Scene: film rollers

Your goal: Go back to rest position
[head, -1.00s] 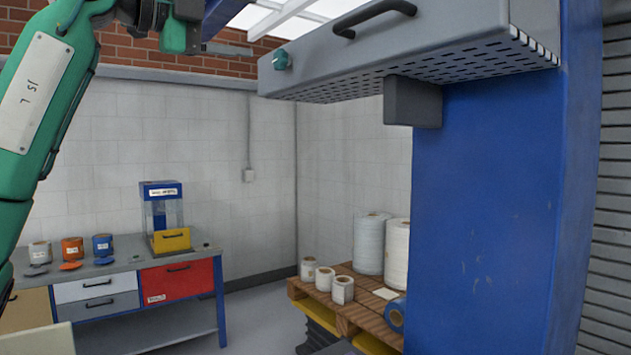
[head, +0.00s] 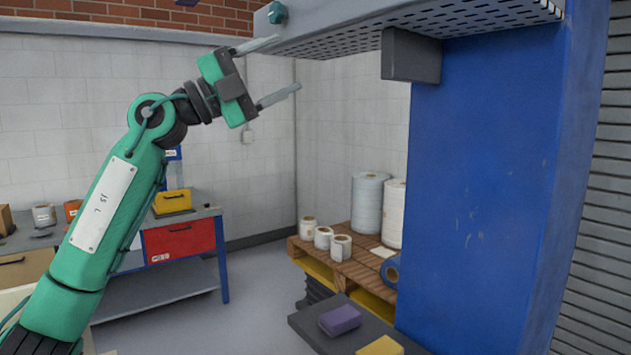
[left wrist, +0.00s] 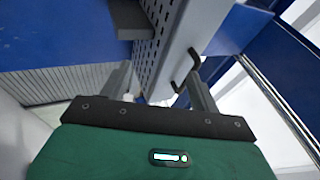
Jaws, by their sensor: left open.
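My left gripper (head: 268,71) is open and empty, raised in the upper middle of the head view. Its two fingers point right, the upper one in front of or close to the lower edge of the grey perforated hood (head: 420,30); I cannot tell whether they touch. In the left wrist view the same open fingers (left wrist: 160,85) stand apart, with the hood's perforated face and dark handle beyond them. My right gripper is not in view.
A blue machine column (head: 490,200) carries the hood at right. A pallet (head: 350,265) holds white rolls (head: 370,203). Purple (head: 340,320) and yellow (head: 381,346) blocks lie on a dark surface in front. A workbench (head: 205,213) with a red drawer stands behind my arm.

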